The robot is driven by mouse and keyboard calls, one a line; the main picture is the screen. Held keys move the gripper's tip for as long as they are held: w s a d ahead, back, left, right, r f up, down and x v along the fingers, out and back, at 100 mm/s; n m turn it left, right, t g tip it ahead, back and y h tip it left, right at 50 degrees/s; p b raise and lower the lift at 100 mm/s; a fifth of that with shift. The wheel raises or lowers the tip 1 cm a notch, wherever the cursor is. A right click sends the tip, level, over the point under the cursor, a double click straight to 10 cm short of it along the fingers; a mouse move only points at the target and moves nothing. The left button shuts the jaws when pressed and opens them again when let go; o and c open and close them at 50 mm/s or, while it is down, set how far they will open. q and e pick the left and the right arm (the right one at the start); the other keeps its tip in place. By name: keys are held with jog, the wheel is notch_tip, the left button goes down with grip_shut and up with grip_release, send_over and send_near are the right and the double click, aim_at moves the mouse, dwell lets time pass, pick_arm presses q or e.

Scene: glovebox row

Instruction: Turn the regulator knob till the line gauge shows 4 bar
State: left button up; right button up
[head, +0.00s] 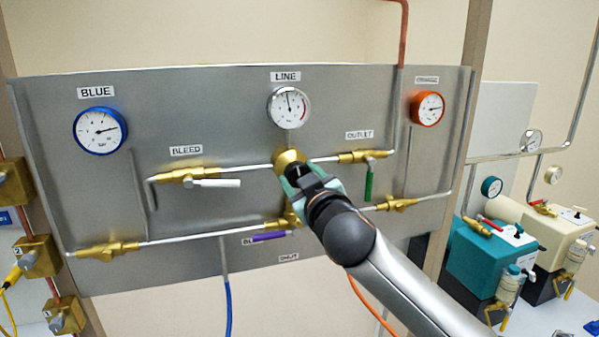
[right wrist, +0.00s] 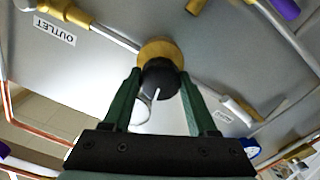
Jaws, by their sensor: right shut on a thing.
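The regulator knob (right wrist: 160,82) is black with a white pointer line and sits on a round brass body (head: 289,158) in the middle of the grey panel. My right gripper (right wrist: 158,92) is shut on the knob, its green fingers on either side. In the head view the right gripper (head: 301,178) covers most of the knob. The line gauge (head: 289,107) sits straight above, under the LINE label; its needle points almost straight up, slightly left. Its numbers are too small to read. My left gripper is not in view.
A blue gauge (head: 100,130) and an orange gauge (head: 427,108) flank the line gauge. Near the knob are the white bleed handle (head: 217,183), the green outlet handle (head: 369,184) and a purple handle (head: 269,236). Teal and cream pumps (head: 489,255) stand at the right.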

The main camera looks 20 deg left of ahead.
dwell(0.5)
jog(key=o, duration=1.4)
jog(key=b+v, duration=0.2)
jog(key=v, duration=1)
jog(key=shift+s+d+b, duration=0.2)
jog(key=shift+b, duration=0.15)
